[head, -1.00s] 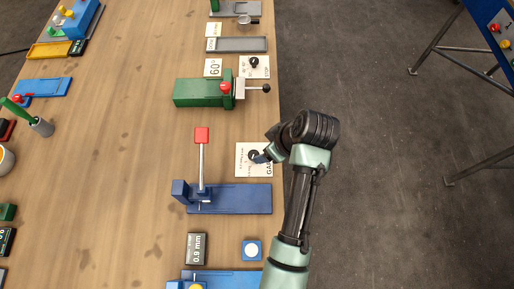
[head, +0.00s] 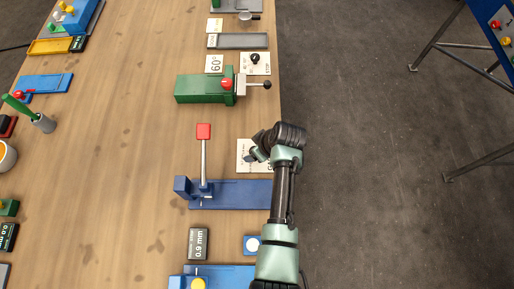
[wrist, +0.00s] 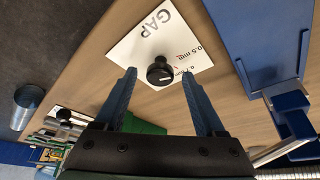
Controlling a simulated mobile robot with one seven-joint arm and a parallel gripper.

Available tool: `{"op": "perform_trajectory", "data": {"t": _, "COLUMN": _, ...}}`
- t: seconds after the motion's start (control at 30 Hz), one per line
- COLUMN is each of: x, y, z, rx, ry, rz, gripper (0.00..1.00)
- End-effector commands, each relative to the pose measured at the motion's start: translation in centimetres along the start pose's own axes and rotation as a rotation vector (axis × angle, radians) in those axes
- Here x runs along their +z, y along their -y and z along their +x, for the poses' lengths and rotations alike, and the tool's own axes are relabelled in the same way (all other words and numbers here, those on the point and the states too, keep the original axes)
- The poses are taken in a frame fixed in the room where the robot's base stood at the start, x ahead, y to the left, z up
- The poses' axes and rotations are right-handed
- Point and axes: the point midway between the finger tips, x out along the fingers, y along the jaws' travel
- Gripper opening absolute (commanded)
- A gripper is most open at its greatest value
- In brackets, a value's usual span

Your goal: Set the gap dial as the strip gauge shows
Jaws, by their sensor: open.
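The gap dial is a black knob (wrist: 160,71) on a white card marked GAP (wrist: 135,40), with "0.5 mm" and another partly hidden mark beside it. In the head view my arm covers much of the card (head: 243,155) and I cannot see the knob there. My gripper (wrist: 157,75) is open, its two blue fingers to either side of the knob in the picture; I cannot tell how far above it they are. The strip gauge display (head: 198,244) reads 0.9 mm and lies on the bench below the blue lever device.
The blue lever device (head: 235,194) with its red-topped upright lever stands close to the card. A green device (head: 204,89) with a black-knobbed rod lies beyond it. A blue-and-white button (head: 252,245) is near the bench edge. The bench's middle is clear.

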Motion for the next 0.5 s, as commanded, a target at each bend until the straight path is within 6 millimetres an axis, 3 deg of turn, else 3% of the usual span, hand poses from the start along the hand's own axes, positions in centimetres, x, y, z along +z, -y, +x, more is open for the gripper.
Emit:
{"op": "perform_trajectory", "data": {"t": 0.1, "x": 0.00, "y": -0.01, "z": -0.02, "rx": 0.000, "ry": 0.000, "rz": 0.000, "gripper": 0.68}}
{"op": "perform_trajectory", "data": {"t": 0.5, "x": 0.02, "y": -0.01, "z": -0.05, "rx": 0.000, "ry": 0.000, "rz": 0.001, "gripper": 0.00}}
